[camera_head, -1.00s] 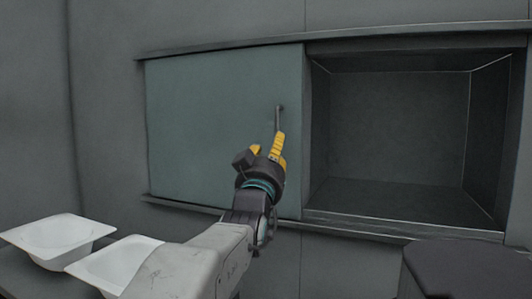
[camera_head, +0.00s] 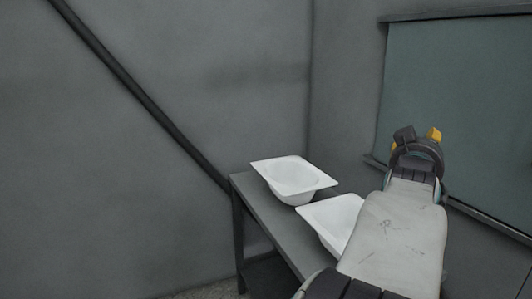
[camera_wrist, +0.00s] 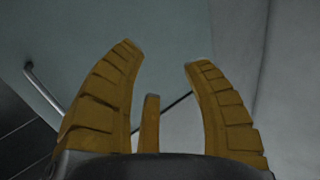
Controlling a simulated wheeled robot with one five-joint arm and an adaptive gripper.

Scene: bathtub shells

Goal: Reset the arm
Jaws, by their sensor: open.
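My gripper (camera_head: 419,134) is raised on my arm at the right of the head view, in front of the teal sliding panel (camera_head: 463,105). In the wrist view my gripper (camera_wrist: 164,55) shows its yellow ridged fingers spread apart, with nothing between them. The panel's slim metal handle (camera_wrist: 44,88) shows at the left of the wrist view, apart from the fingers. In the head view the handle is not visible.
Two white tub shells, one farther back (camera_head: 294,177) and one nearer (camera_head: 333,221), sit on a dark table (camera_head: 262,214) left of my arm. The nearer shell is partly hidden by my arm. A dark diagonal pipe (camera_head: 142,95) runs along the left wall.

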